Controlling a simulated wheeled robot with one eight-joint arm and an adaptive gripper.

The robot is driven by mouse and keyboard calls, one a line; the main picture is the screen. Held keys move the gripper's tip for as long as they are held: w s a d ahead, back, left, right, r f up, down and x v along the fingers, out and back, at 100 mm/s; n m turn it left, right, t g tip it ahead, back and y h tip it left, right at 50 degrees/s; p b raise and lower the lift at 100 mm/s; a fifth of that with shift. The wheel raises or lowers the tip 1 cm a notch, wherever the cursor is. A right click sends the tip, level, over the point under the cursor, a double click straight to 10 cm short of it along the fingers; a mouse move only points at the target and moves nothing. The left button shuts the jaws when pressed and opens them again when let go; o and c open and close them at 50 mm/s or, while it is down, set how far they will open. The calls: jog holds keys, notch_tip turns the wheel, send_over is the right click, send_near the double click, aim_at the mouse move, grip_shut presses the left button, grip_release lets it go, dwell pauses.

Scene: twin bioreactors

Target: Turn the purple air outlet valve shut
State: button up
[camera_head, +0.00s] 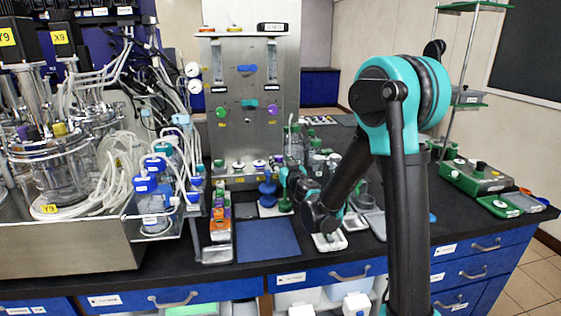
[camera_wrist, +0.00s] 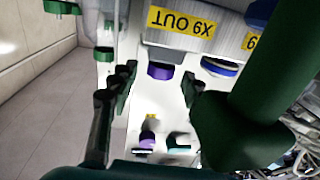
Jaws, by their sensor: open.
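My gripper (camera_wrist: 159,76) is open and empty, with its two dark fingers on either side of a purple knob (camera_wrist: 160,70) in the wrist view. This knob sits by an upside-down yellow label reading "X9 OUT" (camera_wrist: 180,21). I cannot tell whether the fingers touch it. The knob also shows low on the metal panel (camera_head: 260,163) in the head view, where my gripper (camera_head: 285,182) is just to its right. A second purple valve (camera_head: 272,109) is higher on the panel; it also shows in the wrist view (camera_wrist: 147,141).
A blue knob (camera_wrist: 220,66) is beside the purple knob, and a teal valve (camera_wrist: 178,143) is beside the second purple valve. Green-capped bottles (camera_head: 313,148) stand right of the panel. A blue mat (camera_head: 267,240) lies in front. Tubing and glass vessels (camera_head: 60,165) crowd the left.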

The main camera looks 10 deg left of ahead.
jog(key=shift+w+a, duration=0.15)
jog(key=shift+w, duration=0.3)
grip_shut()
jog(key=shift+s+a+m+t+h, duration=0.15)
jog(key=shift+a+m+t+h, duration=0.15)
jog(key=shift+m+h, duration=0.5)
jog(key=shift+m+t+h, duration=0.3)
jog(key=shift+m+h, duration=0.4)
jog(key=shift+h, duration=0.6)
grip_release()
